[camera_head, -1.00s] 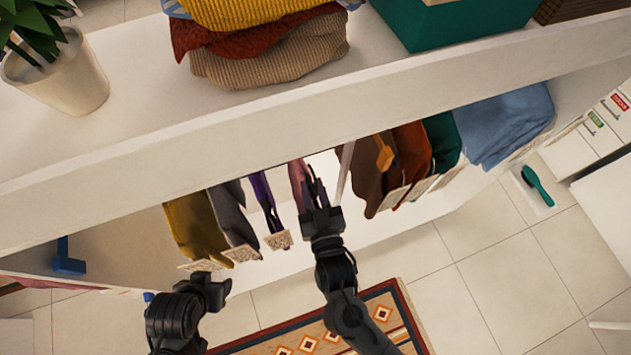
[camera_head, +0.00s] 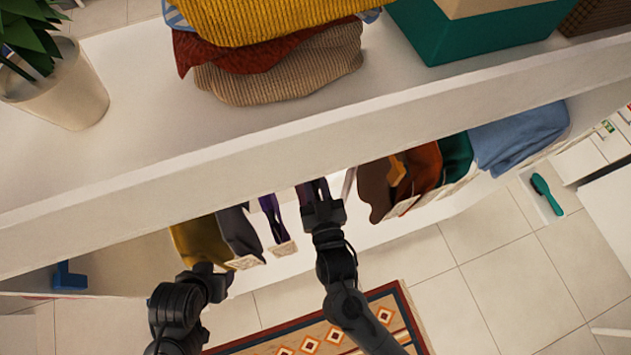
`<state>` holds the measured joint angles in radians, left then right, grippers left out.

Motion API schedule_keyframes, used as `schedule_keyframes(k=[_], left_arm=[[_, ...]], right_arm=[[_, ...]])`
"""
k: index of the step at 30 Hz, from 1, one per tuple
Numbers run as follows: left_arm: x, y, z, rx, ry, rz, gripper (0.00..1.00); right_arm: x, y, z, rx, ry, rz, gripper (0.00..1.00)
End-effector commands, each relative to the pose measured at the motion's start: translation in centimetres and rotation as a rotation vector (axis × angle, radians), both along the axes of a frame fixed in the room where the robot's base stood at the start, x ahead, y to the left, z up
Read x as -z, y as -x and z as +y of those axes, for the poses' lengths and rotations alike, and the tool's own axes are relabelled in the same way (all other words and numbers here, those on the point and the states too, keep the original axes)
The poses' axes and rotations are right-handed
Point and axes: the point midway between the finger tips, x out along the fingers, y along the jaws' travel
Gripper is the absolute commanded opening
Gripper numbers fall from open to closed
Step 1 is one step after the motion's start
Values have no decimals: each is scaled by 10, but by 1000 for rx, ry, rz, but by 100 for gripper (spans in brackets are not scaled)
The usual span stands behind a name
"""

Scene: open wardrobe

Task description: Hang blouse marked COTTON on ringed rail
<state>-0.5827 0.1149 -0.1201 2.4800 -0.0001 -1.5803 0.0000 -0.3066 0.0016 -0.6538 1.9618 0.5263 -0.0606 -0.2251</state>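Several garments hang below the shelf edge: mustard (camera_head: 195,240), grey-purple (camera_head: 238,232), purple (camera_head: 271,218), brown (camera_head: 378,188), rust (camera_head: 425,165), green (camera_head: 456,155) and blue (camera_head: 520,135). Pale tags hang at several lower ends, but no word on them is readable, so I cannot tell which is the COTTON blouse. The rail and its ring are hidden behind the shelf. My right gripper (camera_head: 314,190) reaches up in the gap between the purple and brown garments, with dark purple material at its fingers. My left gripper (camera_head: 215,278) is below the mustard garment; its fingers are unclear.
The white shelf (camera_head: 300,135) crosses above both arms, bearing folded knitwear (camera_head: 275,60), a potted plant (camera_head: 55,90) and a green box (camera_head: 480,35). An orange piece (camera_head: 397,171) shows by the brown garment. A patterned rug (camera_head: 310,335) lies on the tiled floor.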

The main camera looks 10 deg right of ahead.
Motion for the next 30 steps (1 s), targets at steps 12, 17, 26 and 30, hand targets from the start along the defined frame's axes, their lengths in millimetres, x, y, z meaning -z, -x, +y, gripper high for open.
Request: schedule_keyframes(k=[12, 17, 26, 30], left_arm=[[4, 0, 2, 6, -10, -2, 56], [6, -1, 2, 7, -10, -3, 56], [12, -1, 1, 4, -6, -3, 56], [11, -1, 0, 0, -2, -3, 56]], right_arm=[[-1, -34, 7, 0, -2, -4, 0], [-1, -49, 11, 0, -2, -4, 0], [-1, -78, 18, 0, -1, -3, 0], [-1, -81, 18, 0, -1, -3, 0]])
